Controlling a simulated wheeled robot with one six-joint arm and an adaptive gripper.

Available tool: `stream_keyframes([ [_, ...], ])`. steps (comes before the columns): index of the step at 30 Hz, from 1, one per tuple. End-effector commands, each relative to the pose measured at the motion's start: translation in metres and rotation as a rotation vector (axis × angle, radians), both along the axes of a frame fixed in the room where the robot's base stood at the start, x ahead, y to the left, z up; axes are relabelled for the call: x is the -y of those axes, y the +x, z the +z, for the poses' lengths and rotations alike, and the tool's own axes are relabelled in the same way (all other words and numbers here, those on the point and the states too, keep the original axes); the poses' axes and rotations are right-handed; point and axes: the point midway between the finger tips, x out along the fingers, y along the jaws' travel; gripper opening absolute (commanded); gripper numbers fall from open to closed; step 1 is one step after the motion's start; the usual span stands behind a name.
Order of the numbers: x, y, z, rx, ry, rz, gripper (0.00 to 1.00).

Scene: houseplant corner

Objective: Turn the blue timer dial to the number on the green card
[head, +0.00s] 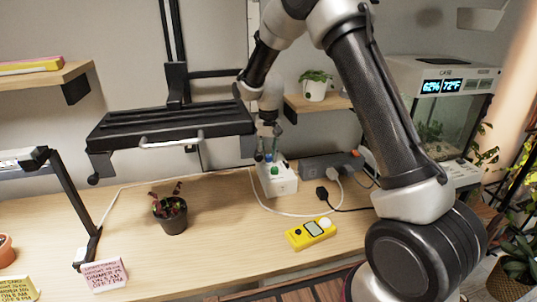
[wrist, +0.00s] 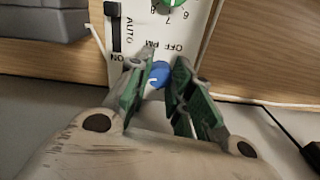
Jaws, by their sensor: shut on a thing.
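The white timer box (head: 277,180) stands on the wooden bench, with the lower part of my gripper (head: 268,155) right over it. In the wrist view, my gripper (wrist: 159,82) is shut on the blue dial (wrist: 158,72), one green-padded finger on each side. The fingers hide much of the dial, and I cannot read its setting. I see no green card.
A pink card (head: 105,274) and a yellow card (head: 18,289) with handwriting stand at the front left. A potted plant (head: 172,215), a yellow device (head: 311,233) and a grey power strip (head: 330,165) with cords are around the box. A black lamp panel (head: 170,130) hangs left of my gripper.

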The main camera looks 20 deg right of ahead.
Motion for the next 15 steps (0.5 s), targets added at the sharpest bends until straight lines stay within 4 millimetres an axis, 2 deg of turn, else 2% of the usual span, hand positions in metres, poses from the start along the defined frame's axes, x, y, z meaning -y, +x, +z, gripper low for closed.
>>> stream_keyframes([
  [15, 0.0, 0.0002, 0.0004, 0.001, 0.0, 0.402, 0.0],
])
